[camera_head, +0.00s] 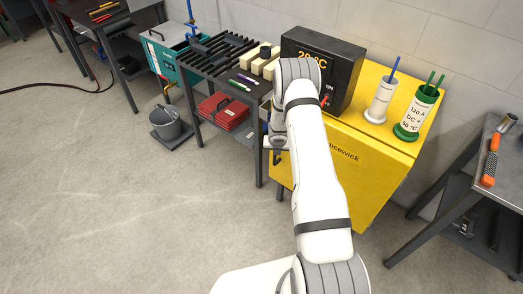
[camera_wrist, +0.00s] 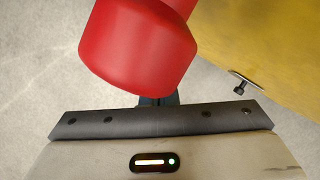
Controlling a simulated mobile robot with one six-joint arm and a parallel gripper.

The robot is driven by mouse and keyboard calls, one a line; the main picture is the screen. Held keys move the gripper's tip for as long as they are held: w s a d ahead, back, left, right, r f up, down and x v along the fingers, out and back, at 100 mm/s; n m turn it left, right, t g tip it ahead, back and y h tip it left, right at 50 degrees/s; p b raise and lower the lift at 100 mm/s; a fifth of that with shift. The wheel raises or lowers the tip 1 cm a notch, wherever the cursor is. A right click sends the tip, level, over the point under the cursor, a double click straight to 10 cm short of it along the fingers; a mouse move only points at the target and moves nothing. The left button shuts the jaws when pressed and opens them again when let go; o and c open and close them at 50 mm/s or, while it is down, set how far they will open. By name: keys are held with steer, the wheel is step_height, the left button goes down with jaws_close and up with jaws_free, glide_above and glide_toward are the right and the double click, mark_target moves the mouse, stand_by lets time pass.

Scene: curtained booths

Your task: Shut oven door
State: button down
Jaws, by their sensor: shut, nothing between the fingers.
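The oven is a yellow cabinet (camera_head: 385,150) with a dark control box (camera_head: 346,62) on it, reading 20 °C and ON beside a small red switch. Its lettered yellow front is partly hidden behind my arm, and I cannot tell how far the door stands open. My gripper (camera_head: 277,143) is at the left side of the yellow front, small and partly hidden by my arm. In the wrist view, my gripper (camera_wrist: 158,100) is shut and empty. A thick red cylinder (camera_wrist: 135,50) covers part of its fingers, and a yellow surface (camera_wrist: 270,40) curves past at the right.
A dark bench (camera_head: 215,55) with a slotted top and a red case (camera_head: 222,112) on its shelf stands left of the oven. Another table (camera_head: 465,195) stands at the right. The front left floor is clear.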

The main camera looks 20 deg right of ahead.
steer(key=s+a+f+b, duration=0.2)
steer(key=s+a+b, duration=0.15)
steer(key=b, duration=0.35)
steer(key=p+v, duration=0.4)
steer(key=v, duration=0.7)
steer(key=shift+w+a+r, duration=0.15)
steer(key=shift+w, duration=0.1)
